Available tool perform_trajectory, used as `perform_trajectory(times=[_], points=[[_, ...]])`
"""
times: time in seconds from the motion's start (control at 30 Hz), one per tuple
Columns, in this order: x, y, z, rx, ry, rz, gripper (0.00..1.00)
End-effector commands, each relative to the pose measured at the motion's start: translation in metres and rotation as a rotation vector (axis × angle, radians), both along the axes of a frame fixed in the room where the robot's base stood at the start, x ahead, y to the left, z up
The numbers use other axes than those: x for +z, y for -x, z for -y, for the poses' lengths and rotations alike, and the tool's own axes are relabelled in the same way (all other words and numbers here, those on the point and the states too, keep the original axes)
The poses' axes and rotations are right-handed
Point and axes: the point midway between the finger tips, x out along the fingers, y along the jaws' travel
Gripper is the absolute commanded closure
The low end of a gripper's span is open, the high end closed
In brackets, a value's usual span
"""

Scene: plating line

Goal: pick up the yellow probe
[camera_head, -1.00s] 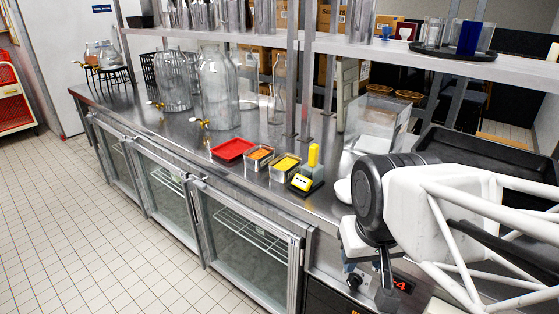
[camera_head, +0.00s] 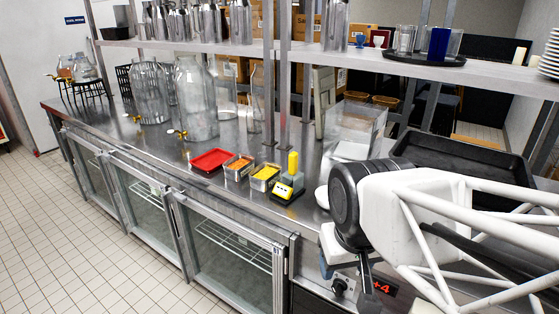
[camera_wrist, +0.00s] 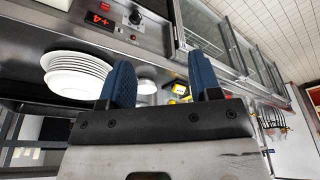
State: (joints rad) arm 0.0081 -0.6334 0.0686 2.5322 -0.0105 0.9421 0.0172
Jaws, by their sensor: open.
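In the wrist view the yellow of the probe and holder (camera_wrist: 179,89) shows small, between and beyond the fingers. My gripper (camera_wrist: 166,82) is open with its two blue fingers apart and nothing between them. In the head view the gripper is low beside the counter front, mostly hidden behind my white arm, to the right of the probe and apart from it.
A red tray (camera_head: 211,160) and two small metal pans, orange (camera_head: 239,165) and yellow (camera_head: 265,173), sit left of the probe. Glass dispensers (camera_head: 196,105) stand behind. A shelf (camera_head: 330,58) crosses above. A plate stack (camera_wrist: 76,74) and black tray (camera_head: 460,165) lie to the right.

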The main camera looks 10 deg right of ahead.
Motion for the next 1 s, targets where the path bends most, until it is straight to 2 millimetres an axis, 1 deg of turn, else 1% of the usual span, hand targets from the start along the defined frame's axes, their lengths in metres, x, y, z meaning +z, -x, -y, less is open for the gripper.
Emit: perform_trajectory(times=[0.27, 0.37, 0.47, 0.57, 0.67, 0.97, 1.0], points=[[0.002, -0.003, 0.0, -0.004, -0.001, -0.001, 0.43], [0.005, -0.01, 0.0, -0.013, -0.003, -0.004, 0.43], [0.011, -0.022, 0.001, -0.028, -0.007, -0.011, 0.43], [0.018, -0.04, 0.002, -0.052, -0.012, -0.019, 0.43], [0.027, -0.063, 0.002, -0.08, -0.018, -0.028, 0.43], [0.049, -0.141, 0.006, -0.179, -0.036, -0.061, 0.43], [0.051, -0.152, 0.007, -0.194, -0.039, -0.066, 0.43]])
